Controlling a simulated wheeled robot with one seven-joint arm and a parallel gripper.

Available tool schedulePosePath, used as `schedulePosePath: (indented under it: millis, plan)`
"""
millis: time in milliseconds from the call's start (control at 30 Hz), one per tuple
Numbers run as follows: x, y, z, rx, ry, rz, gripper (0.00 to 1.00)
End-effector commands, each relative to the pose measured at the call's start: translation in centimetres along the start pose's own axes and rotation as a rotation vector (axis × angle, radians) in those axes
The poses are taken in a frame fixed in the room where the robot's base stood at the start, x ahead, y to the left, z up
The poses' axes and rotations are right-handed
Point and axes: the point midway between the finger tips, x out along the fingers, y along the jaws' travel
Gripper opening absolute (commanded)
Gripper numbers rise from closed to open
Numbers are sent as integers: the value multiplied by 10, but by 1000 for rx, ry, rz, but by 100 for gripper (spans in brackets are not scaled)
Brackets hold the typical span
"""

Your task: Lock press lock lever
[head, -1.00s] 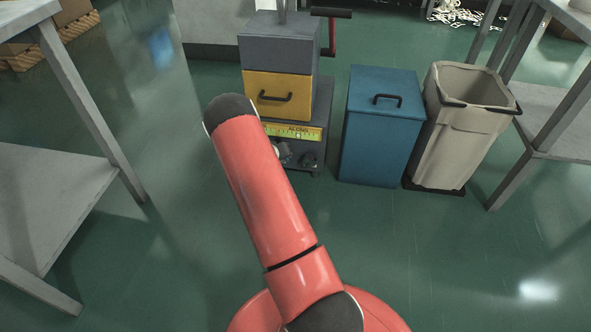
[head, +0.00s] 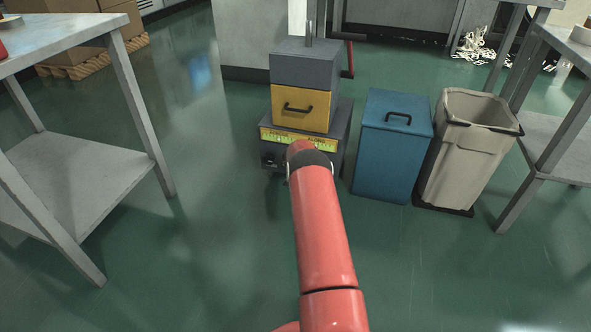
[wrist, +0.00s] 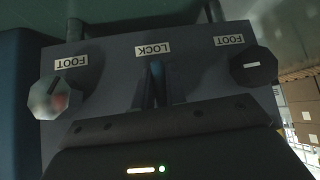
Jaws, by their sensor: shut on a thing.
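The press (head: 305,65) stands on the floor, a grey and yellow box on a dark base. In the wrist view its grey front panel (wrist: 110,60) fills the picture upside down, with a LOCK label (wrist: 153,48) between two FOOT labels. My gripper (wrist: 152,72) has its narrow dark fingers close together, just below the LOCK label in the picture. It is shut on the lock lever, which is mostly hidden between the fingers. In the head view my arm covers the gripper and the lever.
Knobs (wrist: 55,97) (wrist: 253,67) flank my gripper on the panel. A blue bin (head: 393,150) and a beige bin (head: 465,155) stand right of the press. Grey tables (head: 70,185) (head: 545,125) flank the space. The floor (head: 190,270) at front left is clear.

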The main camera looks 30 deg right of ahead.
Motion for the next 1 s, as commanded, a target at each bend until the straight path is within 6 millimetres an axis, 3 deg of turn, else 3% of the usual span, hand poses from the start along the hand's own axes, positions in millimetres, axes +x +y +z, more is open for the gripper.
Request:
schedulePosePath:
  millis: [367, 400, 567, 867, 1000]
  plan:
    - [1, -2, -1, 5, 1, -6, 0]
    - [1, -2, -1, 5, 1, -6, 15]
    - [1, -1, -1, 5, 1, -5, 35]
    - [0, -1, -1, 3, 0, -4, 35]
    - [-10, -3, -2, -2, 1, -6, 35]
